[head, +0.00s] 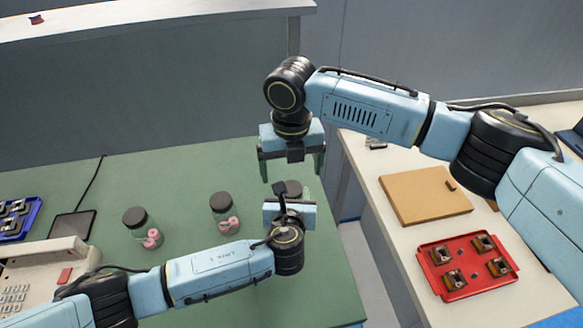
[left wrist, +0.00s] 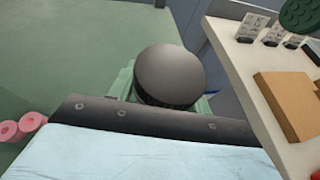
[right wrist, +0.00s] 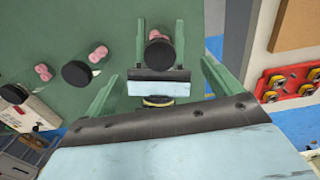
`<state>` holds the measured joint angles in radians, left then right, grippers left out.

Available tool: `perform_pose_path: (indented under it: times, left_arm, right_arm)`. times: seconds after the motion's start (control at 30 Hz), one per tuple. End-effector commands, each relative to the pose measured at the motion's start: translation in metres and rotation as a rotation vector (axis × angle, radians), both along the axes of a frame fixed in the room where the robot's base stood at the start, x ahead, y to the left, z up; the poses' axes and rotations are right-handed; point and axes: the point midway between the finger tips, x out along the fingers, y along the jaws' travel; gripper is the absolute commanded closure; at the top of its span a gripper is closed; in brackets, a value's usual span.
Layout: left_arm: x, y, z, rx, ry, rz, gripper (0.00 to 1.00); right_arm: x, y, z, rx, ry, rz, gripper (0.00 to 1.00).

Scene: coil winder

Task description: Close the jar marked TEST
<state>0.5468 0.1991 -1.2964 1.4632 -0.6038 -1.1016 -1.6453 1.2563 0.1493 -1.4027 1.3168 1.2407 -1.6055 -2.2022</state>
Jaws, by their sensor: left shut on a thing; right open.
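A jar with a dark round lid (head: 294,187) stands at the right of the green table, partly hidden behind my left gripper (head: 289,198). My left gripper is shut on this jar, its green fingers on both sides below the lid. The lid fills the middle of the left wrist view (left wrist: 170,75) and shows from above in the right wrist view (right wrist: 159,54), with pink inside the jar. My right gripper (head: 291,167) is open and empty above the jar, fingers pointing down. I can read no TEST mark.
Two other dark-lidded jars with pink contents, a left one (head: 148,232) and a middle one (head: 225,213), stand on the green table (head: 180,170). A keypad device (head: 40,275) is at left. Across a gap, a pale worktop holds a brown board (head: 425,195) and red tray (head: 448,291).

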Motion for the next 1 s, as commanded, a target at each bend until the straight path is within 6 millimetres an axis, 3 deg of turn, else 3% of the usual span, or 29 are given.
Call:
perform_pose_path:
  times: [0.5, 0.7, 0.97, 1.0]
  left_arm:
    - [0.000, 0.000, -0.001, 0.000, 0.001, 0.000, 1.00]
    - [0.000, 0.000, -0.001, 0.000, 0.001, 0.000, 1.00]
    - [0.000, 0.000, -0.001, 0.000, 0.001, 0.000, 1.00]
    - [0.000, 0.000, -0.001, 0.000, 0.001, 0.000, 0.50]
  right_arm:
    - [0.000, 0.000, 0.098, 0.002, -0.004, 0.001, 0.09]
    - [0.000, 0.000, 0.113, 0.000, -0.002, 0.000, 0.09]
    - [0.000, 0.000, 0.114, 0.001, -0.001, 0.000, 0.09]
    - [0.000, 0.000, 0.114, 0.001, -0.001, 0.000, 0.09]
